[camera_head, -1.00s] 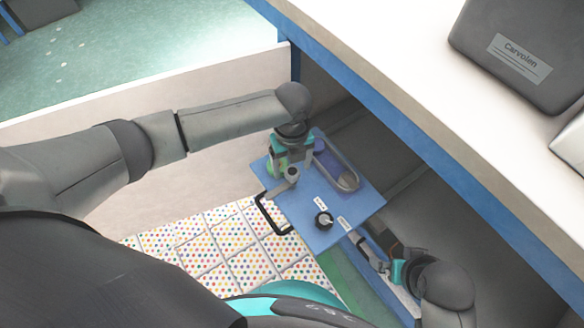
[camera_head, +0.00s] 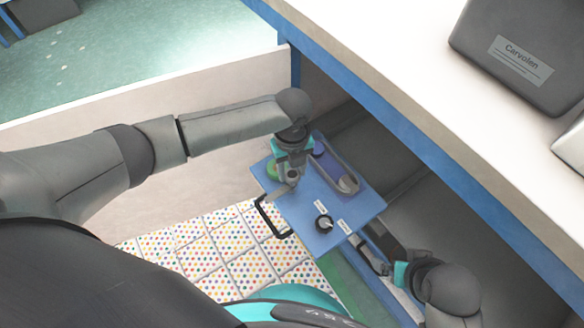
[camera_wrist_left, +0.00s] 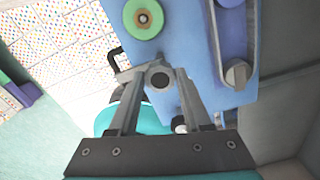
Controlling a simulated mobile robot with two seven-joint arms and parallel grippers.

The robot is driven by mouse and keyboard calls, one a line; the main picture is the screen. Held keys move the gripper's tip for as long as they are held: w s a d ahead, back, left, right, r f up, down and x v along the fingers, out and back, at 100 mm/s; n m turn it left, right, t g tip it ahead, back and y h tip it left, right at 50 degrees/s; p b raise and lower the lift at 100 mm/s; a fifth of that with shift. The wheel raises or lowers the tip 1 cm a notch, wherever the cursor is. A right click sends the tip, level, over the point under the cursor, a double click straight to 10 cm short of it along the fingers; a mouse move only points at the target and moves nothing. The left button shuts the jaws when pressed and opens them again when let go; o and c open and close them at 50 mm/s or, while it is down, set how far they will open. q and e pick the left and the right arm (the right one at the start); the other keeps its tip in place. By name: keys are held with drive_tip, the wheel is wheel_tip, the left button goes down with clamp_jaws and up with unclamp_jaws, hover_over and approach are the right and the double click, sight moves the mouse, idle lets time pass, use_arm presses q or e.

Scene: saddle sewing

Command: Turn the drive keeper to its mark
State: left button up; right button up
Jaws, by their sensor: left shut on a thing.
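A blue panel (camera_head: 345,205) holds a small grey lever piece (camera_head: 278,194) with a dark round cap, which I take as the drive keeper; I cannot be sure. In the left wrist view the lever piece (camera_wrist_left: 129,74) points left from its cap (camera_wrist_left: 160,77). My left gripper (camera_head: 291,179) is over the panel, its fingertips (camera_wrist_left: 160,72) shut on the lever at its cap. No mark for it is clear in view. My right gripper (camera_head: 364,248) is low beside the panel's right edge; its jaws are too small to read.
The table (camera_head: 400,80) overhangs on the right.

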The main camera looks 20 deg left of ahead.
use_arm(q)
clamp_jaws()
idle(0.8)
